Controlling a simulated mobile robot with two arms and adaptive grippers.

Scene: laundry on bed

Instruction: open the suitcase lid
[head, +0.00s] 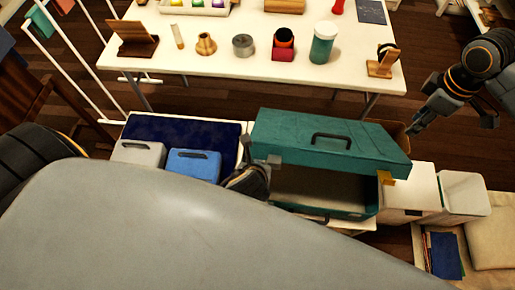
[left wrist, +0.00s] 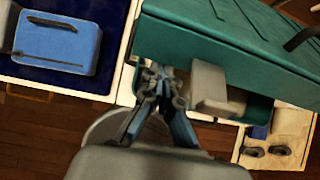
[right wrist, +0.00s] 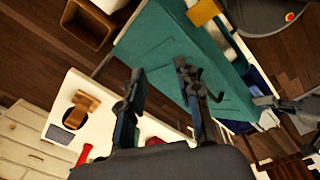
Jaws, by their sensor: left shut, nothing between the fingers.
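The teal suitcase (head: 330,211) stands on a white surface below the table, its lid (head: 290,130) partly raised. A dark gap and pale interior show under the lid's front edge. The lid has a dark handle (head: 331,140), a grey tab (left wrist: 218,92) at the front left and a yellow tab (head: 385,178) at the front right. My left gripper (left wrist: 160,74) is shut and empty, close to the lid's front left corner beside the grey tab; contact is unclear. My right gripper (right wrist: 158,68) is open and empty, above the lid's right end; the lid also shows in the right wrist view (right wrist: 185,70).
Left of the suitcase lies a dark blue tray (head: 185,128) with a grey case (head: 138,153) and a blue case (head: 194,166). White bins (head: 462,197) stand on the right.

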